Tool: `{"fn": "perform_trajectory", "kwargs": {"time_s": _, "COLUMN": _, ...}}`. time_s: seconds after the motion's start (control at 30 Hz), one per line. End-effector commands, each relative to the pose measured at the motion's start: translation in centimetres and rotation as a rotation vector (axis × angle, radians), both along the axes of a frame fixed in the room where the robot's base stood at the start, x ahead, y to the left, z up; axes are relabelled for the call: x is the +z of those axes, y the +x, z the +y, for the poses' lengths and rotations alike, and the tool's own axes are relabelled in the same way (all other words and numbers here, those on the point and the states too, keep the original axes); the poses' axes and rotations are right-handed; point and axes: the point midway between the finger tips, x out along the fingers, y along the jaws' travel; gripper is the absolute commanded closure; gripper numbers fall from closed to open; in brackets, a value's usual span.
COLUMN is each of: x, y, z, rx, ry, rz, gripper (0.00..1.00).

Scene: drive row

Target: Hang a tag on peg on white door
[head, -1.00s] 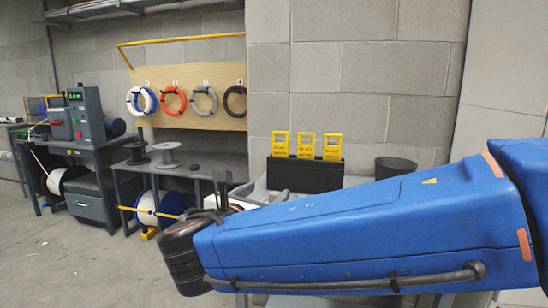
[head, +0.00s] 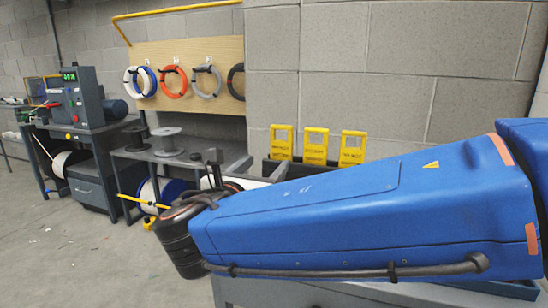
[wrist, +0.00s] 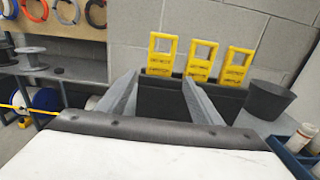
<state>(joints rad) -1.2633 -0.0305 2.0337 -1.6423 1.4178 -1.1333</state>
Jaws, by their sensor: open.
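Three yellow tags with square cut-outs and dark lettering stand upright in a row against the block wall. In the wrist view they are the left tag (wrist: 162,54), the middle tag (wrist: 201,61) and the right tag (wrist: 236,67). They also show in the head view (head: 316,146). Their lower ends sit at a black holder (wrist: 165,100). My gripper (wrist: 159,82) is open and empty, its two grey fingers pointing toward the holder, apart from the tags. In the head view my blue arm hides most of the holder. No white door or peg is in view.
A dark bin (wrist: 264,101) stands right of the holder. To the left are a bench with spools (head: 168,142), a grey machine (head: 82,98), and a wooden board (head: 190,52) with cable coils. Open floor (head: 75,255) lies at the lower left.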

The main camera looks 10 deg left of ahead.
Motion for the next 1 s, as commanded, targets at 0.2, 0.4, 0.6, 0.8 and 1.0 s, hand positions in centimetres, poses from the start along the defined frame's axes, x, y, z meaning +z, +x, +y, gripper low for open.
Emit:
{"fn": "perform_trajectory", "kwargs": {"time_s": 0.2, "x": 0.0, "y": 0.6, "z": -0.1, "rx": -0.001, "ry": 0.0, "rz": 0.001, "gripper": 0.41}}
{"fn": "perform_trajectory", "kwargs": {"time_s": 0.4, "x": 0.0, "y": 2.3, "z": -0.4, "rx": -0.002, "ry": 0.001, "rz": 0.0, "gripper": 0.41}}
{"fn": "perform_trajectory", "kwargs": {"time_s": 0.6, "x": 0.0, "y": 4.2, "z": -0.7, "rx": -0.002, "ry": 0.001, "rz": 0.001, "gripper": 0.41}}
{"fn": "perform_trajectory", "kwargs": {"time_s": 0.8, "x": 0.0, "y": 6.1, "z": -0.9, "rx": -0.002, "ry": 0.0, "rz": 0.0, "gripper": 0.41}}
{"fn": "perform_trajectory", "kwargs": {"time_s": 1.0, "x": -0.1, "y": 8.0, "z": -1.2, "rx": -0.002, "ry": 0.0, "rz": 0.001, "gripper": 0.41}}
